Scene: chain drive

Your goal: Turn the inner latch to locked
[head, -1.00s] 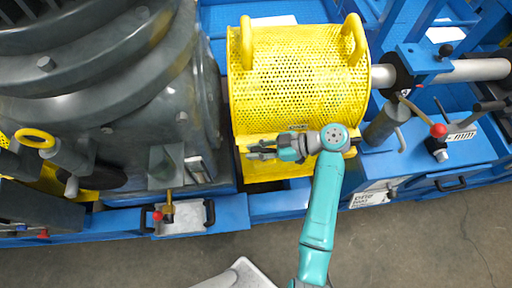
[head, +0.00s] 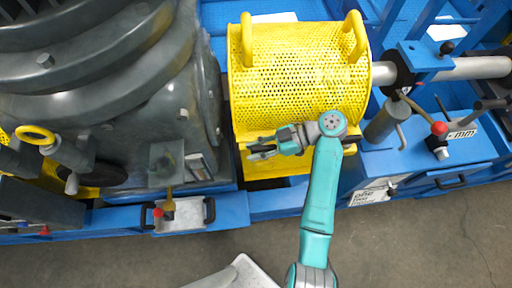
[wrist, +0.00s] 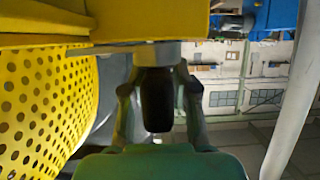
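The yellow perforated guard (head: 300,75) stands in the middle of the head view. My gripper (head: 256,149) is at its lower front edge and points left. In the wrist view a dark handle (wrist: 157,100) hangs from a pale grey mount (wrist: 158,53) under a yellow plate; it looks like the latch. My gripper (wrist: 158,85) has one finger on each side of this handle. Gaps show between handle and fingers, so it looks open around it; contact at the tips cannot be told. In the head view the handle cannot be told apart from my dark fingers.
A large grey machine housing (head: 110,110) stands close on the left. A red-knobbed lever (head: 438,129) and a grey cylinder (head: 385,122) are at the right. The blue frame (head: 290,205) runs along the front. The floor (head: 430,235) in front is clear.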

